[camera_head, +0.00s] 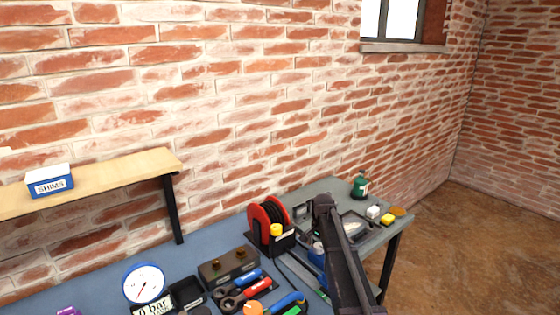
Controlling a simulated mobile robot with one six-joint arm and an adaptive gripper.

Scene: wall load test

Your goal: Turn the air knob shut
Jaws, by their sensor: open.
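I cannot tell for sure which part is the air knob. A round white gauge (144,284) with a blue rim stands on the blue-grey bench at the lower left, above a "0 bar" display (152,308). Right of it is a dark block (228,266) with two small brass-coloured fittings on top. A yellow round cap (276,230) shows at the front of a red and black reel (267,216). My dark arm reaches up from the bottom edge, right of the reel, over the bench. My gripper is not visible; the arm may hide it.
Pliers and a red-handled tool (256,288) lie in front of the block. A black tray (187,293) is beside the gauge. A wooden shelf (120,177) holds a "SHIMS" box (50,181).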

